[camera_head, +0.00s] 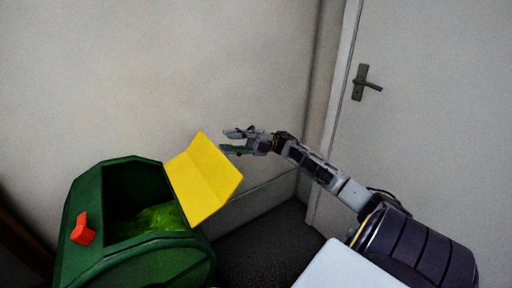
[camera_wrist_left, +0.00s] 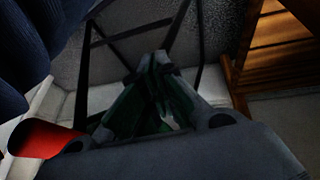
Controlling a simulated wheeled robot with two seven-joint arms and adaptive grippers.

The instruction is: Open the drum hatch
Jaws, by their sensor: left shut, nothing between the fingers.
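The green drum (camera_head: 150,265) stands at the lower left of the head view. Its yellow hatch (camera_head: 203,178) is swung up and out to the right, leaving the dark opening uncovered, with a bright green heap (camera_head: 155,219) inside. A red-orange latch piece (camera_head: 83,230) sits on the drum's left side. My right gripper (camera_head: 224,141) is open and empty, close to the hatch's upper right edge; a small gap shows between them. My left gripper (camera_wrist_left: 158,62) shows only in the left wrist view, with its green-padded fingers closed together and nothing between them.
A pale door with a handle (camera_head: 366,83) is at the right, beside a bare wall. Dark floor (camera_head: 262,244) shows right of the drum. The left wrist view has a red piece (camera_wrist_left: 42,139), unclear in identity, dark thin bars and a wooden frame (camera_wrist_left: 270,45).

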